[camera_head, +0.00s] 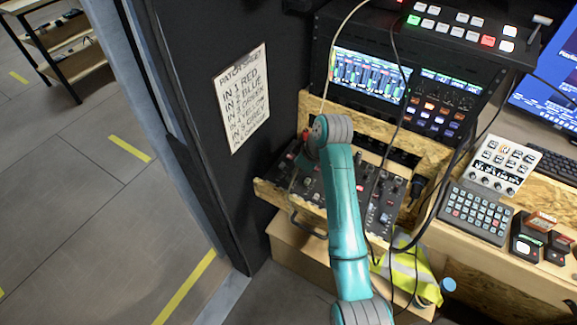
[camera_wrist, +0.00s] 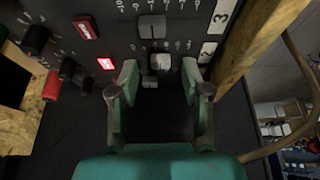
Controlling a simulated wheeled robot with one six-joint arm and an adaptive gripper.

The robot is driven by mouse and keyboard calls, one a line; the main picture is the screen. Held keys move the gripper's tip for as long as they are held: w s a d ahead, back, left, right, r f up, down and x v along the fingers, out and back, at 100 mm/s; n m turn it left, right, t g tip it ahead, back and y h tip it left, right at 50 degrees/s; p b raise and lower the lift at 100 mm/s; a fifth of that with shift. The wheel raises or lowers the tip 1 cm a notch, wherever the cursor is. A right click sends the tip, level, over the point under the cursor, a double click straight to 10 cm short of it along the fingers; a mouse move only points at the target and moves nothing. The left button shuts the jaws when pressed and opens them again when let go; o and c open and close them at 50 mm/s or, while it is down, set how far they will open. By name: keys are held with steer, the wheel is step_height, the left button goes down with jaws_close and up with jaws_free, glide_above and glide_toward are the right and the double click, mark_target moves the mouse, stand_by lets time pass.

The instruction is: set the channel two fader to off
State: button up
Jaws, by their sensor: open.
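A dark control panel (camera_head: 378,205) with several knobs and faders sits under the screens in the head view, partly covered by my teal arm. In the wrist view my gripper (camera_wrist: 158,82) is open over the panel's lower part. A pale fader cap or knob (camera_wrist: 160,62) lies just beyond and between the fingertips, with no clear contact. A grey cap (camera_wrist: 152,27) sits above it beside a printed scale. I cannot tell which control is the channel two fader.
A lit red button (camera_wrist: 106,63), a red knob (camera_wrist: 52,86) and black knobs (camera_wrist: 36,38) lie left of my gripper. A wooden edge (camera_wrist: 262,45) borders the panel at right. In the head view, black cables hang near the arm, and a keypad (camera_head: 476,213) stands at right.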

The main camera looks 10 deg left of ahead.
steer(key=shift+a+f, duration=0.25)
steer(key=shift+f, duration=0.3)
jaws_close()
